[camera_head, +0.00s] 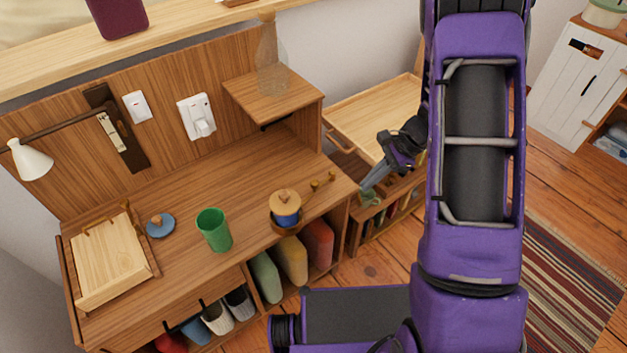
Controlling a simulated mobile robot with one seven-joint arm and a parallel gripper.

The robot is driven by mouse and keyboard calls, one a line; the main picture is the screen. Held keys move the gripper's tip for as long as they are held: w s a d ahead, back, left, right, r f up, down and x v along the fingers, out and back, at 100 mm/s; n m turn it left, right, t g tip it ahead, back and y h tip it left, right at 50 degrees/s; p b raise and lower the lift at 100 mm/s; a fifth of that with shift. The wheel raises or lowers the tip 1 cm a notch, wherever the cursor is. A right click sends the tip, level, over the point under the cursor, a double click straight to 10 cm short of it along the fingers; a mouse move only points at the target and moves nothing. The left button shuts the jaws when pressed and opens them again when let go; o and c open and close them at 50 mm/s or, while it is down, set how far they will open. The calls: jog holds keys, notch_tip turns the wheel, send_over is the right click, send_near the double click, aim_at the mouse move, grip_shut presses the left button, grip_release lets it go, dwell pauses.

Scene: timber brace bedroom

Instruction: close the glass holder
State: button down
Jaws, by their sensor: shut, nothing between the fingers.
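No part is clearly marked as the glass holder, and I cannot tell which one it is. A low wooden rack (358,235) with several slots of coloured items stands right of the desk. A small greenish glass-like item (370,198) is at its top, partly behind my gripper. My gripper (366,187) is shut and empty, pointing down and left at this item; I cannot tell if they touch. A pale wooden tray-like top (372,112) with a handle at its left lies behind my gripper. My arm hides what is to the right.
The wooden desk (175,262) holds a green cup (214,232), a lidded blue pot (286,208), a blue lid (160,225) and a pale wooden box (108,262). A clear bottle (270,62) stands on the raised shelf (292,100). Striped rug (565,275) lies right.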

jog(key=s+a+f+m+y+b, duration=0.1)
jog(key=s+a+f+m+y, duration=0.1)
jog(key=a+f, duration=0.6)
jog(key=shift+s+a+y, duration=0.2)
jog(key=shift+a+y, duration=0.2)
jog(key=shift+a, duration=2.4)
jog(key=shift+a, duration=0.1)
